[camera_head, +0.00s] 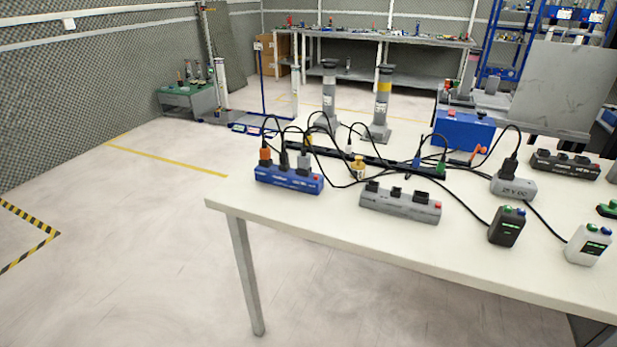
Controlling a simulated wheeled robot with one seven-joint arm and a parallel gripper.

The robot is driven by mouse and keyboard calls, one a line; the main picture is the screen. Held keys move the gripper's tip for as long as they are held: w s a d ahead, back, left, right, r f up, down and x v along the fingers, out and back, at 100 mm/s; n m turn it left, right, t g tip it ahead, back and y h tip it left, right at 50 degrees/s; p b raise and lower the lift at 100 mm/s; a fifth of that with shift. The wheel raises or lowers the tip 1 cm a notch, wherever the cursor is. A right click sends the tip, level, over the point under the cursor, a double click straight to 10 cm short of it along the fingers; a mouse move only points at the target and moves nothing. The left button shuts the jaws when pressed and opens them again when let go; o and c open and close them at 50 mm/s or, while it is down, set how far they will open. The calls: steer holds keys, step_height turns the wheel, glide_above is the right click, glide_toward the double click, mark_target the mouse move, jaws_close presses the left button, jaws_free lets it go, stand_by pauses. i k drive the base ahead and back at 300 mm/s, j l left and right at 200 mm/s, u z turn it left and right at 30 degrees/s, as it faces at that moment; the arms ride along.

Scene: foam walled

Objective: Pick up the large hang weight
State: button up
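I cannot tell for sure which thing is the large hang weight. A small brass-yellow piece (358,169) with a narrower top stands upright on the near white table (250,205), among black cables and between a blue power strip and a grey one. It looks like a weight, but it is too small to be certain. Small items on the low green table (187,101) at the far left are also too small to name. My gripper is not in view.
The blue strip (289,179), grey strip (400,204), black adapter (506,227), white adapter (586,245) and a blue box (465,130) crowd the near table. Two grey posts (330,97) stand behind. A long bench (372,34) lines the back. Floor at left is clear.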

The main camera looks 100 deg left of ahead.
mark_target(357, 167)
steer(key=u, duration=3.55)
